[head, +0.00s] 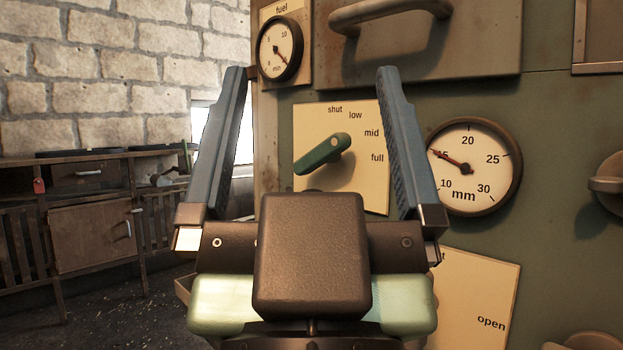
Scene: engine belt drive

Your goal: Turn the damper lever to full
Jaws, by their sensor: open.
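A green lever (322,153) sits on a cream plate (312,120) marked shut, low, mid and full, on the green panel. The lever lies slanted, its raised right end up toward the mid label and its other end down to the left. I cannot tell which end is the pivot. The full label (377,157) is to the right of the lever. My gripper (311,72) is open, with its two blue fingers spread wide. In the picture the lever shows between the fingers; I see no contact, and the distance in depth is unclear.
A fuel gauge (280,49) is upper left of the plate and an mm gauge (474,167) right of it. A metal handle (390,14) juts out above. A second plate (478,280), partly hidden, reads open. A knob (608,186) is at the right edge.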

